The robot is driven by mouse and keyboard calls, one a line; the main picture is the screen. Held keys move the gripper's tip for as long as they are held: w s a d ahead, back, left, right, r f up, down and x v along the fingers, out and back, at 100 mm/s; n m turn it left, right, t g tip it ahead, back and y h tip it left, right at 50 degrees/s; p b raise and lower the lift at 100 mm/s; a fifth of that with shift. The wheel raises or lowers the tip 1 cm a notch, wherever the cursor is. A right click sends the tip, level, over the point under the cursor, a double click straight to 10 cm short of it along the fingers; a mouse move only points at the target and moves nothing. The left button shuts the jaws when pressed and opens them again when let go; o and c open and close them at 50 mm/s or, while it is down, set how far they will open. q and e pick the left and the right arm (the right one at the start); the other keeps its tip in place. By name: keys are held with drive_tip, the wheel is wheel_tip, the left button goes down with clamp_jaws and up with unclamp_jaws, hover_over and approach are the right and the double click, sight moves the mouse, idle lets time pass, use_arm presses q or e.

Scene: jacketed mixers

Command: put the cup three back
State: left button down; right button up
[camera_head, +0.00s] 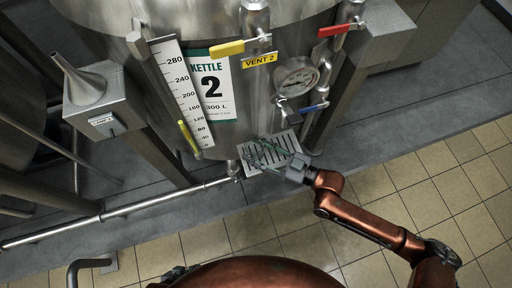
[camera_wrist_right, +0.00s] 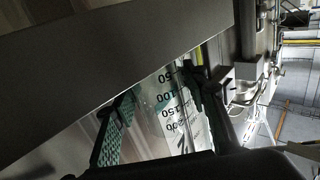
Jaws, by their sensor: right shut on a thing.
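My right gripper (camera_head: 268,152) is over the slatted drip tray (camera_head: 292,138) at the foot of kettle 2 (camera_head: 225,110). In the right wrist view its two green-padded fingers (camera_wrist_right: 160,108) are on either side of a clear cup (camera_wrist_right: 172,112) with black graduation marks, and are shut on it. The cup is hard to make out in the head view. I cannot tell whether it touches the tray. A small dark part of my left gripper (camera_head: 178,273) shows at the bottom edge; its jaws cannot be read.
Kettle 2 carries yellow (camera_head: 227,48), red (camera_head: 334,30) and blue (camera_head: 313,108) valve handles and a round gauge (camera_head: 297,77). A steel funnel (camera_head: 80,80) stands on a post at left. A pipe (camera_head: 120,214) runs low at left. The tiled floor (camera_head: 420,185) at right is clear.

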drive_tip(key=shift+f, duration=0.2)
drive_tip(key=shift+r, duration=0.1)
drive_tip(key=shift+f, duration=0.25)
drive_tip(key=o, duration=1.1)
drive_tip(key=shift+r, duration=0.1)
